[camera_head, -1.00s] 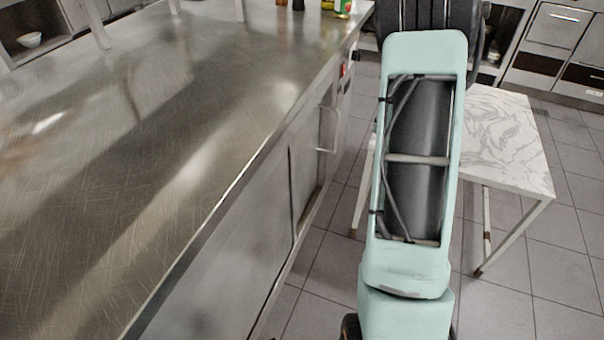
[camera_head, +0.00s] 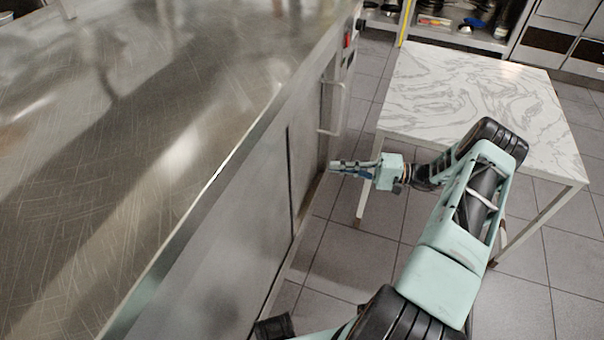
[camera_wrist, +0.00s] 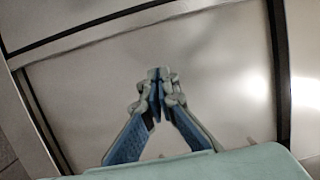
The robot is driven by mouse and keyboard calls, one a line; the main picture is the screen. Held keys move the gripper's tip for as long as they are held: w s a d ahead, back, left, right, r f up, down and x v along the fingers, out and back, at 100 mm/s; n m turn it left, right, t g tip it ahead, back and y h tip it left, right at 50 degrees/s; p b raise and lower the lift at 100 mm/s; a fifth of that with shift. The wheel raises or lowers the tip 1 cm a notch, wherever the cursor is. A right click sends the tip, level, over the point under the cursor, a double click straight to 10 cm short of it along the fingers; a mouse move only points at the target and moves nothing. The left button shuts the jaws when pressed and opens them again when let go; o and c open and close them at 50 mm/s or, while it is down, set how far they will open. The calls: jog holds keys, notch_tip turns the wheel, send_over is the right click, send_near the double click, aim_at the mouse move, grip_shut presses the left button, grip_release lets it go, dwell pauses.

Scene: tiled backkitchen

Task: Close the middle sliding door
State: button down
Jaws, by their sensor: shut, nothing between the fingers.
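The steel counter's front with its sliding doors runs down the left-centre of the head view. A flat steel door panel (camera_head: 245,205) ends at a dark upright edge, with another panel section (camera_head: 306,160) beyond it. My gripper (camera_head: 335,167) points left at the counter front, close to that farther section; I cannot tell if it touches. In the wrist view my gripper (camera_wrist: 158,78) is shut and empty in front of a smooth steel panel (camera_wrist: 215,90). Dark upright edges border this panel at left and right. Which panel is the middle door is not clear.
A marble-topped table (camera_head: 470,95) stands right of the counter, close behind my arm. A bar handle (camera_head: 333,110) and a red knob (camera_head: 348,40) are on the counter's far front. Shelves with utensils (camera_head: 440,20) are at the back. Tiled floor (camera_head: 350,260) is clear between counter and arm.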

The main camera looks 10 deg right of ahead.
jog(key=a+b, duration=0.2)
jog(key=a, duration=0.9)
jog(key=shift+s, duration=0.15)
jog(key=shift+a, duration=0.15)
